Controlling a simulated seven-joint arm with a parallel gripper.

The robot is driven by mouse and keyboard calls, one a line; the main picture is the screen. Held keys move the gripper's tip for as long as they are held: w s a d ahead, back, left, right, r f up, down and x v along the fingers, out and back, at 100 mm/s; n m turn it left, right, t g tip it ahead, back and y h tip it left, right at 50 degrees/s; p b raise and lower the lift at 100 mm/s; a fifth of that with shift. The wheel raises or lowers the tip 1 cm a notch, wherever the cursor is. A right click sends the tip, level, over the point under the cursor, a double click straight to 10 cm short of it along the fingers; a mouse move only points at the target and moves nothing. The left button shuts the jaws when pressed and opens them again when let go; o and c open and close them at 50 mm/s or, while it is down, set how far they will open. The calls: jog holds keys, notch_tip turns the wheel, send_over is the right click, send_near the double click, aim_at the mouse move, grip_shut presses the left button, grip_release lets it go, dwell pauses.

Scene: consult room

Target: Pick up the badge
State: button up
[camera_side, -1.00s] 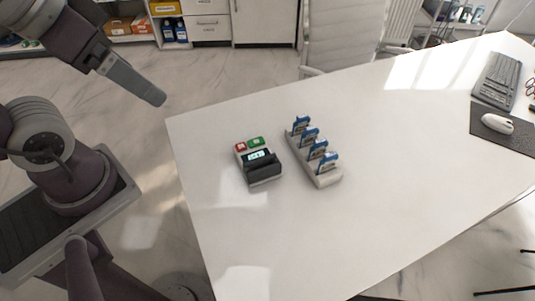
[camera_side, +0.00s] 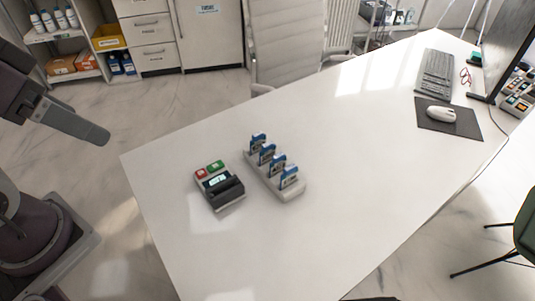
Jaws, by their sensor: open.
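Several blue-and-white badges stand upright in a row in a pale rack (camera_side: 291,195) on the white table. The nearest badge (camera_side: 289,177) is at the rack's front right end, and the farthest badge (camera_side: 258,142) is at its back left end. I cannot tell which one the task means. A small dark reader (camera_side: 226,195) with a lit screen and red and green buttons sits just left of the rack. My gripper (camera_side: 104,137) is at the left, beyond the table's left edge, apart from the badges and empty. The gap between its fingers is hard to see.
The white table (camera_side: 350,215) is clear in front of and right of the rack. A keyboard (camera_side: 436,72), a mouse (camera_side: 441,113) on a dark pad and a monitor (camera_side: 508,50) stand at the far right. A white chair (camera_side: 287,45) is behind the table.

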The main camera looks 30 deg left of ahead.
jog(key=m+g, duration=0.5)
jog(key=m, duration=1.6)
send_over(268, 144)
jog(key=a, duration=0.2)
notch_tip(268, 144, down, 19)
jog(key=shift+m+g, duration=0.3)
jog(key=shift+m, duration=0.4)
jog(key=f, duration=0.3)
jog(key=d+f, duration=0.1)
jog(key=f, duration=0.3)
jog(key=d+f, duration=0.1)
jog(key=f, duration=0.3)
jog(key=c, duration=1.4)
